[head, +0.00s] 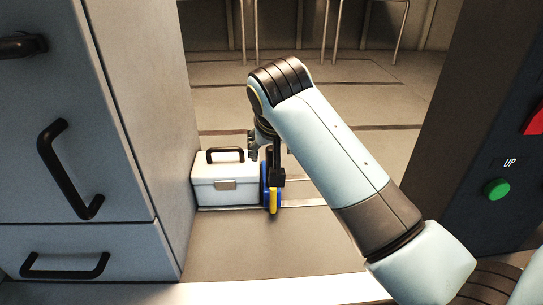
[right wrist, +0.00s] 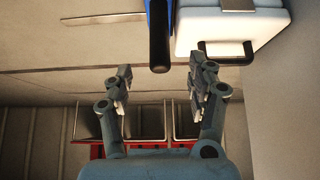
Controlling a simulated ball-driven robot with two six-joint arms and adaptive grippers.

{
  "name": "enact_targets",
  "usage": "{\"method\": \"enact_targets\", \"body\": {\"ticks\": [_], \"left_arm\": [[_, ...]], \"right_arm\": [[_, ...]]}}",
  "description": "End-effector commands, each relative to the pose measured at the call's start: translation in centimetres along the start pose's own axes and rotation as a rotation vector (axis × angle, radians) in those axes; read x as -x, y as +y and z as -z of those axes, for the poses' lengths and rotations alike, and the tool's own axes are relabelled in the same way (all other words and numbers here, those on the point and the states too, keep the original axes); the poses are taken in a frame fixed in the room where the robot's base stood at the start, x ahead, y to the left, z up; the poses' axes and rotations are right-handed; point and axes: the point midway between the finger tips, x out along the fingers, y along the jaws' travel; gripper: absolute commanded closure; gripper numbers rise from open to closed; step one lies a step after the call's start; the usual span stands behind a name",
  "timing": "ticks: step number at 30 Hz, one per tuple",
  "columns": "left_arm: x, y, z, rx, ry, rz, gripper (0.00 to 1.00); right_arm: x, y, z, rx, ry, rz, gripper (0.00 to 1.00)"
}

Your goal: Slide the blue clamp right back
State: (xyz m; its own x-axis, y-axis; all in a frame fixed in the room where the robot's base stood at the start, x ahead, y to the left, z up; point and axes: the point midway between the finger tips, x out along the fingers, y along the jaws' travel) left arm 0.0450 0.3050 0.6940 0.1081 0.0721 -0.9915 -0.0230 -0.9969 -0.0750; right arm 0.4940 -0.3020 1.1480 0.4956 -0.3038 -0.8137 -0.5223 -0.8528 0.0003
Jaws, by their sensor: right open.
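The blue clamp (head: 264,191) stands upright against the right side of a white case in the head view, with yellow and black parts on it. In the right wrist view the clamp's blue bar (right wrist: 153,12) is at the top edge, and its black handle (right wrist: 158,45) points toward my fingers. My right gripper (head: 265,146) is above the clamp, partly hidden by my own arm. In the right wrist view its two fingers (right wrist: 160,78) are spread apart, with the handle's end at the gap between them and nothing gripped. My left gripper is out of view.
The white case (head: 225,188) with a black handle sits directly left of the clamp. A grey drawer cabinet (head: 75,170) stands at left. A dark panel with a green button (head: 497,189) is at right. The surface in front (head: 250,250) is clear.

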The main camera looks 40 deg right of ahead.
Motion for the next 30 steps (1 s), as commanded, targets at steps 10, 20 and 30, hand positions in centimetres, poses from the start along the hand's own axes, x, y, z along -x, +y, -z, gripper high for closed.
{"method": "enact_targets", "body": {"ticks": [10,20,30], "left_arm": [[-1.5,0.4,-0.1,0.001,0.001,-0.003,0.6],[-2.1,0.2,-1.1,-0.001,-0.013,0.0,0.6],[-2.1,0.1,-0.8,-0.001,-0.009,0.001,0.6]], "right_arm": [[-4.6,0.1,0.0,0.0,0.001,-0.002,0.42],[-6.5,0.0,0.0,-0.001,0.001,0.0,0.42],[-6.6,0.0,0.1,-0.001,0.001,0.0,0.49]]}}
